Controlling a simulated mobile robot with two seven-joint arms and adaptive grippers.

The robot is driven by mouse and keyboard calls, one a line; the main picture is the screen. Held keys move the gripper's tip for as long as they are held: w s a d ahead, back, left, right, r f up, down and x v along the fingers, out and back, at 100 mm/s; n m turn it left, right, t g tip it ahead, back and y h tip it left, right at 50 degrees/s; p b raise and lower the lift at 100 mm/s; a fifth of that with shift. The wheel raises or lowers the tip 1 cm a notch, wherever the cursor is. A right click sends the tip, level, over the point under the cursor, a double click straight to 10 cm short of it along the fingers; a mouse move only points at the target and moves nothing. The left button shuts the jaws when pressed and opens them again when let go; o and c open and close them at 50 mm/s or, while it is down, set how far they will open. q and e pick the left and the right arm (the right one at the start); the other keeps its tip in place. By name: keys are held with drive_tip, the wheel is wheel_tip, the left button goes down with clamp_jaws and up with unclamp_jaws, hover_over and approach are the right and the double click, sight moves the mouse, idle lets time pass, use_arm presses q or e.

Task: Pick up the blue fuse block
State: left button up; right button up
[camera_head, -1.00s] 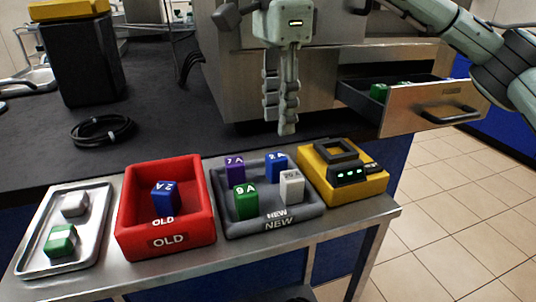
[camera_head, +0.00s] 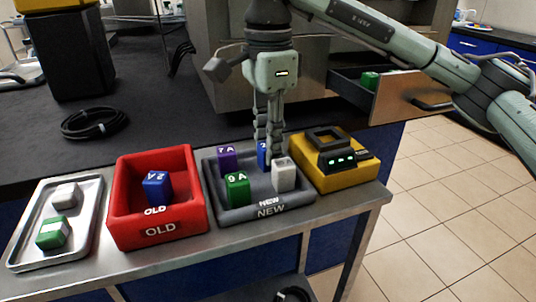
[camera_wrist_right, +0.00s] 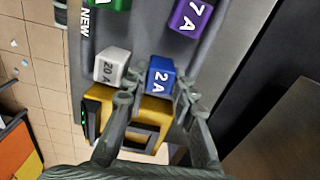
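A blue fuse block marked 2 A (camera_head: 262,152) stands in the grey NEW tray (camera_head: 283,205), partly hidden behind my right gripper in the head view. It shows clearly in the right wrist view (camera_wrist_right: 161,76). My right gripper (camera_head: 269,153) points down over the back of this tray. In the right wrist view its fingers (camera_wrist_right: 157,98) are apart, with the blue block between and just beyond the fingertips; I cannot tell whether they touch it. A second blue block (camera_head: 157,188) sits in the red OLD tray (camera_head: 160,233). My left gripper is not in view.
The NEW tray also holds a purple block (camera_head: 227,158), a green block (camera_head: 237,190) and a white block (camera_head: 284,175) close to my gripper. A yellow device (camera_head: 350,173) stands to the right. A metal tray (camera_head: 83,240) with two blocks is at left. A drawer (camera_head: 400,95) stands open behind.

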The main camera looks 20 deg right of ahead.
sight(261, 146)
clamp_jaws()
drive_tip(key=shift+r, duration=0.55)
drive_tip(key=r, duration=0.2)
drive_tip(key=a+r, duration=0.1)
drive_tip(key=shift+s+a+r, duration=0.1)
drive_tip(key=shift+s+r, duration=0.05)
drive_tip(key=shift+r, duration=0.25)
drive_tip(key=s+a+r, duration=0.2)
drive_tip(key=a+r, duration=0.4)
drive_tip(key=a, duration=0.4)
drive_tip(key=shift+s, duration=0.4)
